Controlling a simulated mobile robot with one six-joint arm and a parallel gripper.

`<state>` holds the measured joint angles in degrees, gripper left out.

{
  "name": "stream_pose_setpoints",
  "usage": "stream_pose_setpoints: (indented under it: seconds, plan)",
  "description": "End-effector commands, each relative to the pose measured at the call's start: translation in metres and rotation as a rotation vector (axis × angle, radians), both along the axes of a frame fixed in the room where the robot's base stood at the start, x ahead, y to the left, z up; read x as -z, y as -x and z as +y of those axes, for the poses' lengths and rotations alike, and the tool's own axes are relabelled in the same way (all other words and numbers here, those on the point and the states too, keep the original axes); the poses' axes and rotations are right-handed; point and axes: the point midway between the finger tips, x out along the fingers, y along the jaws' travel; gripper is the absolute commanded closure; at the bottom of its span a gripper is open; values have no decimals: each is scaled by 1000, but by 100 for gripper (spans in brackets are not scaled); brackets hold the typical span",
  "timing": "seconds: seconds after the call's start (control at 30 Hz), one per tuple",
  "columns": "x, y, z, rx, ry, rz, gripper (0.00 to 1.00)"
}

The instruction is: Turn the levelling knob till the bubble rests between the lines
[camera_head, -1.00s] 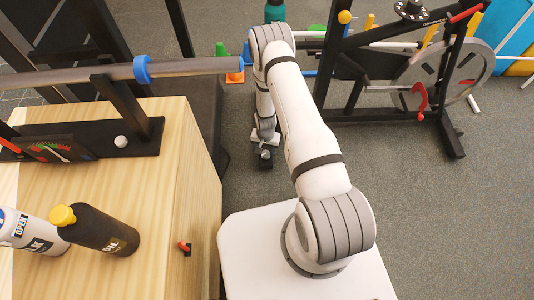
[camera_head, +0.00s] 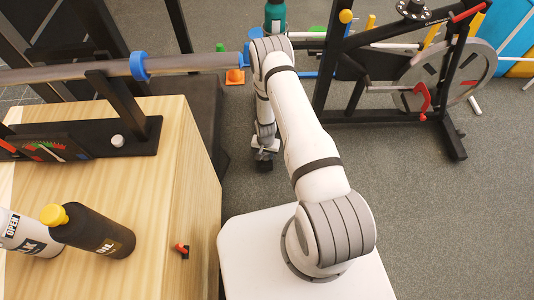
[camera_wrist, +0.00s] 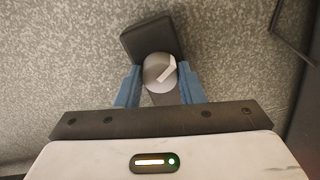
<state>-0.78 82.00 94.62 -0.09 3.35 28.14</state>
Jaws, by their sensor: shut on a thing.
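A round grey knob (camera_wrist: 158,70) with a white pointer mark sits low over the floor beside a dark square block (camera_wrist: 152,38) in the wrist view. My gripper (camera_wrist: 160,86) is shut on the knob, one blue finger on each side. In the head view my gripper (camera_head: 265,145) is small and low at the end of the arm, and the knob cannot be made out there. I cannot make out a bubble or its lines in either view.
A wooden cabinet (camera_head: 170,190) stands left, bearing an oil bottle (camera_head: 95,232), a white bottle (camera_head: 22,235) and a black gauge (camera_head: 45,148). A barred pole (camera_head: 195,63) crosses above. An exercise bike (camera_head: 400,70) stands right. The grey floor (camera_head: 420,200) is open at right.

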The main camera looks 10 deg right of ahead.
Motion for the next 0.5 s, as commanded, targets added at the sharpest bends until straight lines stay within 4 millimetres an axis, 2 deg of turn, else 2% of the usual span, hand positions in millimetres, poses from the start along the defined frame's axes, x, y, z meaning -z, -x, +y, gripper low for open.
stream_pose_setpoints:
  seconds: [0.17, 0.5]
  plan:
    - [0, 0, -1, 1, 0, 1, 88]
    - [1, 0, -1, 180, 0, 1, 88]
